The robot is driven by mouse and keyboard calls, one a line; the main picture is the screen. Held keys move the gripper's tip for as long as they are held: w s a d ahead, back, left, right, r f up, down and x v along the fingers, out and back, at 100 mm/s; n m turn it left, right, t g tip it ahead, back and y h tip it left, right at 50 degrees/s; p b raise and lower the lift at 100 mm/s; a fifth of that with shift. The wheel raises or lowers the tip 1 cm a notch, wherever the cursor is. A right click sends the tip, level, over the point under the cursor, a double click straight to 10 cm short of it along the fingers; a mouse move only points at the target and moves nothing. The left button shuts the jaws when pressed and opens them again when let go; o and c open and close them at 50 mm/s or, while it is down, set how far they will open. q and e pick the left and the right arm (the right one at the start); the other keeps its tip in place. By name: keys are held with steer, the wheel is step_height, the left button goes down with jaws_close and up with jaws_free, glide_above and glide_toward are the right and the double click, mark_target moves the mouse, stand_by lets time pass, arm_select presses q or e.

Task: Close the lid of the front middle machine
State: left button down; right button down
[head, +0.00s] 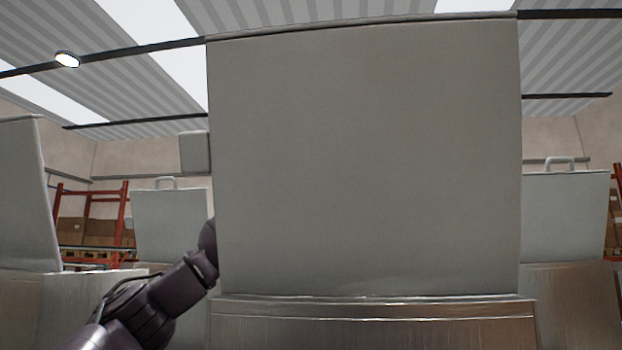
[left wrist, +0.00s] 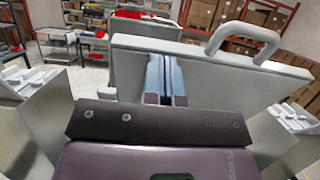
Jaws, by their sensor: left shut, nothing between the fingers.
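The front middle machine's lid (head: 365,165) is a large grey panel standing upright, filling the middle of the head view. The machine's metal body (head: 375,330) shows below it. My left arm comes in from the left and passes behind the lid's left edge, so its gripper is hidden in the head view. In the left wrist view, my left gripper (left wrist: 166,75) is shut and empty, its fingers in front of a grey lid panel (left wrist: 235,88) with a handle (left wrist: 240,38) on its top edge. I cannot tell whether they touch the panel. My right gripper is not in view.
Other machines with raised lids stand at the left (head: 25,190), behind left (head: 170,225) and right (head: 565,215). A grey block (head: 194,152) shows beside the middle lid. Red racks with boxes (head: 90,220) stand farther back.

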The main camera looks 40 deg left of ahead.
arm_select(q)
steer(key=shift+w+a+r, duration=0.1)
steer(key=shift+w+a, duration=0.05)
steer(key=shift+w, duration=0.15)
